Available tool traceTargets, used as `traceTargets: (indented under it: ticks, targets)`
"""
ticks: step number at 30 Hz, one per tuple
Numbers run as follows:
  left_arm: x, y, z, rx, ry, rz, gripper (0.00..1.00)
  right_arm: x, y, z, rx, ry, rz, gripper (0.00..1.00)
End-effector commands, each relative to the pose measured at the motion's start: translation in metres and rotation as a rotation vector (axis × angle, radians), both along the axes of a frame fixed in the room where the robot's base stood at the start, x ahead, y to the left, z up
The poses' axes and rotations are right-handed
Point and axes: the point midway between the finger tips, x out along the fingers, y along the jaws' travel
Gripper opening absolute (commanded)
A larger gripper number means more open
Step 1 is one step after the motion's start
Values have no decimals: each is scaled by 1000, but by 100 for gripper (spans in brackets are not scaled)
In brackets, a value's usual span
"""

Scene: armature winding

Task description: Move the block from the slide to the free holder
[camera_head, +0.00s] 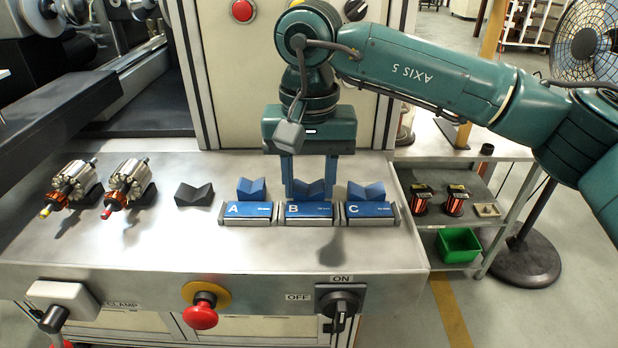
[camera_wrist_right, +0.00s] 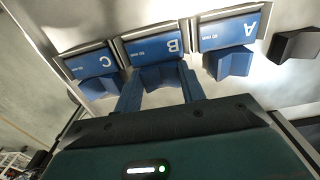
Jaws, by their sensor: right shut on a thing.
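Three blue V-shaped blocks stand behind three blue labelled holders on the steel bench: one block (camera_head: 251,190) behind holder A (camera_head: 249,211), one (camera_head: 309,190) behind holder B (camera_head: 309,211), and one (camera_head: 366,192) behind holder C (camera_head: 370,211). My right gripper (camera_head: 309,182) points straight down, with one finger on each side of the block behind B, and is shut on it. In the right wrist view that block (camera_wrist_right: 163,77) sits between the fingers (camera_wrist_right: 160,92), close against holder B. I cannot tell whether it is lifted. My left gripper is out of view.
A black V-block (camera_head: 194,195) stands empty left of A. Two armatures (camera_head: 70,187) (camera_head: 130,182) rest on black supports further left. A red button (camera_head: 201,312) and a switch (camera_head: 340,303) are on the bench front. A side shelf (camera_head: 470,224) holds coils and a green bin (camera_head: 458,245).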

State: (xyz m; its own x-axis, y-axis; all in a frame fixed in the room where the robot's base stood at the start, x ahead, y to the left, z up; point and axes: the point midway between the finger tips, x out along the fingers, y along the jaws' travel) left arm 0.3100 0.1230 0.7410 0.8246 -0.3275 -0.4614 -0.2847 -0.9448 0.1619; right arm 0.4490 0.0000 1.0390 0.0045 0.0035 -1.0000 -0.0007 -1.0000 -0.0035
Motion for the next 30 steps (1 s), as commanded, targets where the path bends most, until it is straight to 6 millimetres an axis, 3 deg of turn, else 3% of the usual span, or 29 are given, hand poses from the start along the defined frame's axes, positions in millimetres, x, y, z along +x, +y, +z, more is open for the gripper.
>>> traceTargets:
  ticks: [5, 8, 15, 16, 25, 30]
  targets:
    - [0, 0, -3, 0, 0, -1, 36, 0, 0, -9, -5, 5, 0, 13]
    - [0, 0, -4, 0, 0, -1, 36, -1, 0, -10, -6, 7, 0, 4]
    - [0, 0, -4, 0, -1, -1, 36, -1, 0, -12, -8, 10, 1, 4]
    - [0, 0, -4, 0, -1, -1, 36, -1, 0, -12, -8, 10, 1, 40]
    - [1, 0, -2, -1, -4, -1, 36, -1, 0, -10, -6, 7, 1, 65]
    - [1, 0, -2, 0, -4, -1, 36, -1, 0, -9, -6, 6, 0, 65]
